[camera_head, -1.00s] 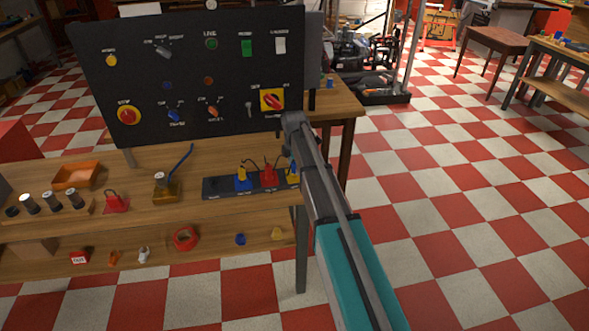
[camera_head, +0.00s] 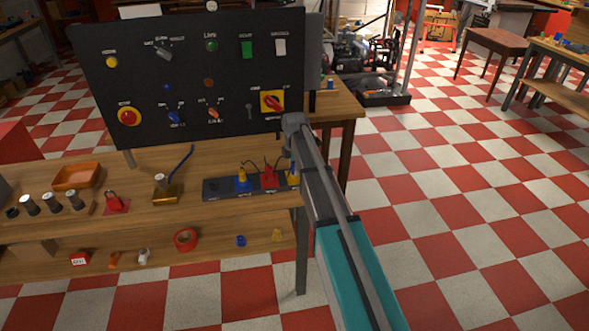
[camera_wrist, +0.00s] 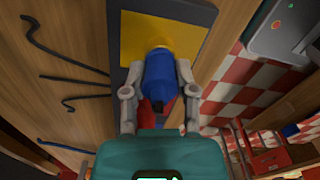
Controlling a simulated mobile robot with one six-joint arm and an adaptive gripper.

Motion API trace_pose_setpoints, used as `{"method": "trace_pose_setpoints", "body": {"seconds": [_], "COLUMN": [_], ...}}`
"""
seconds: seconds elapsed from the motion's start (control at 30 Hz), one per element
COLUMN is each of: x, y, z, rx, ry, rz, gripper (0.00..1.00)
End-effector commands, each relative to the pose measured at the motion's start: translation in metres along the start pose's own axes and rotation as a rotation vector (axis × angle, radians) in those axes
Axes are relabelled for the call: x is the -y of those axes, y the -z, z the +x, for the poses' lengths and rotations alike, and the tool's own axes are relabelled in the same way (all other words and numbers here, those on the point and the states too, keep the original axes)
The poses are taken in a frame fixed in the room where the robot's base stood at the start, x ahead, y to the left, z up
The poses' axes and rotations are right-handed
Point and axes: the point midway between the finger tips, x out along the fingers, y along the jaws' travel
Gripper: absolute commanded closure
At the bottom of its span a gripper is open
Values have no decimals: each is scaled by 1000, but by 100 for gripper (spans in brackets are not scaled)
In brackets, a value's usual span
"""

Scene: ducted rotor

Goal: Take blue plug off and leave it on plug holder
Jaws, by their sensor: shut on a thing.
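In the wrist view the blue plug (camera_wrist: 158,85) is between the two fingers of my gripper (camera_wrist: 158,103), which is shut on it. The plug's far end is against a yellow socket block (camera_wrist: 185,42), and I cannot tell whether it is still seated. In the head view my gripper (camera_head: 291,150) is over the right end of a dark strip (camera_head: 218,193) on the bench, at the yellow block (camera_head: 293,178). The blue plug is mostly hidden there. A yellow plug on a blue block (camera_head: 242,180) and a red block (camera_head: 268,179) stand left of it. The strip's left end looks bare.
The black control panel (camera_head: 190,80) rises behind the bench, close to my gripper. The lower shelf (camera_head: 205,245) holds small items. Open floor lies to the right.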

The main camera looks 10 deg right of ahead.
Motion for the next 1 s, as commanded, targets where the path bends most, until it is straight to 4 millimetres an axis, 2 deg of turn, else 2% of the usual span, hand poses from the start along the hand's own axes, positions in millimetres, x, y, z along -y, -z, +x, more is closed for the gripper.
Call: {"method": "trace_pose_setpoints", "body": {"seconds": [0.27, 0.57, 1.0], "x": [0, 0, 45], "y": [-1, 0, 15], "z": [-11, -37, -90], "rx": [1, 1, 1], "ry": [-1, -1, 0], "rz": [0, 0, 0], "gripper": [100, 100, 100]}}
